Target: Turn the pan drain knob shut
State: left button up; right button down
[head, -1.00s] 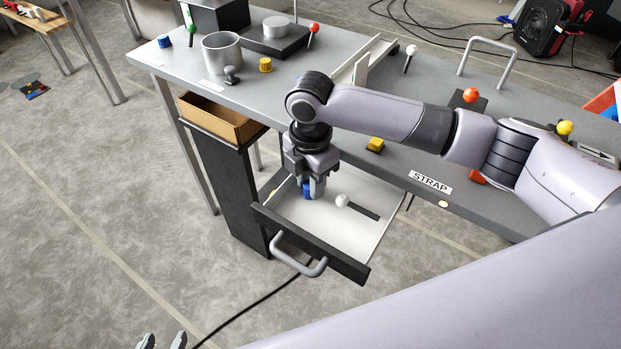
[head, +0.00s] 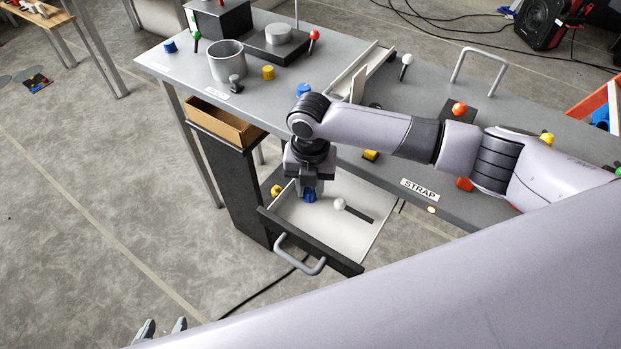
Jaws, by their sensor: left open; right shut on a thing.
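The white pan (head: 352,238) sits pulled out below the bench like a drawer, with a black front and a grey bar handle (head: 299,256). My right gripper (head: 309,191) points down over the pan's left back part. It is shut on a small blue knob (head: 309,197), mostly hidden by the fingers. Just right of it in the pan is a white ball-ended black lever (head: 340,204), not touched. My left gripper (head: 162,329) is open and empty at the bottom left edge, far from the pan.
The grey bench (head: 395,165) carries knobs, ball-topped levers and a metal cup (head: 227,61). An open brown box (head: 222,119) sits on a dark pedestal left of the pan. My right arm crosses above the bench.

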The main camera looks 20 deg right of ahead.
aim_at(310, 190)
jog(key=n+p, duration=0.1)
jog(key=n, duration=0.3)
jog(key=shift+a+n, duration=0.1)
jog(key=shift+n, duration=2.5)
jog(key=c, duration=0.9)
grip_release()
jog(key=shift+o, duration=0.2)
jog(key=shift+r, duration=3.65)
jog(key=shift+s+f, duration=0.1)
